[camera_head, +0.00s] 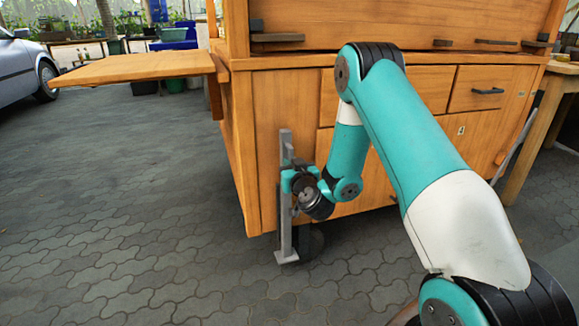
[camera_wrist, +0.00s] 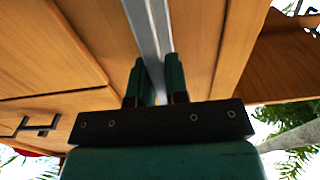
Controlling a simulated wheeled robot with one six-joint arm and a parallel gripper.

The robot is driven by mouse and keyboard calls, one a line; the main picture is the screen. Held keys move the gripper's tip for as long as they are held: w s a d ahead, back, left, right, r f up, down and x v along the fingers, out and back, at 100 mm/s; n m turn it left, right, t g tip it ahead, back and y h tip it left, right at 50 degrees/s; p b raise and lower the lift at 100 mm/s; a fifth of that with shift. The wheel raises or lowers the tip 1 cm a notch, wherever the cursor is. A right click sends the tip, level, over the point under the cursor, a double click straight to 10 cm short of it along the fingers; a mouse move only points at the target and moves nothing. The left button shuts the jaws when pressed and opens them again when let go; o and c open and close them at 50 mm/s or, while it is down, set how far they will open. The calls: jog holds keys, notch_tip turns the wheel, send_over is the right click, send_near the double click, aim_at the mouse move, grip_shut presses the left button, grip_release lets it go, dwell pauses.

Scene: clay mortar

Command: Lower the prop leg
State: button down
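The prop leg (camera_head: 285,212) is a grey upright metal bar at the lower left front of the wooden cart. A small flat foot is at its bottom end, near the paving; I cannot tell whether it touches. My gripper (camera_head: 291,184) is at the upper half of the leg, its fingers mostly hidden in the head view. In the wrist view the leg (camera_wrist: 150,35) runs down between the two dark green fingers of my gripper (camera_wrist: 155,78). The fingers stand close on both sides of the bar and appear shut on it.
The wooden cart (camera_head: 278,95) has drawers and a side shelf (camera_head: 135,68) sticking out to the left. A dark wheel (camera_head: 313,242) is right beside the leg's foot. A wooden table (camera_head: 540,130) stands at the right. The paving (camera_head: 120,200) on the left is clear.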

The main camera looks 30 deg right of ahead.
aim_at(287, 198)
notch_tip(287, 198, down, 13)
jog(key=b, duration=1)
jog(key=shift+f+b, duration=0.2)
jog(key=shift+b, duration=0.1)
jog(key=c, duration=1.3)
grip_release()
jog(key=shift+f, duration=0.1)
jog(key=shift+o, duration=0.9)
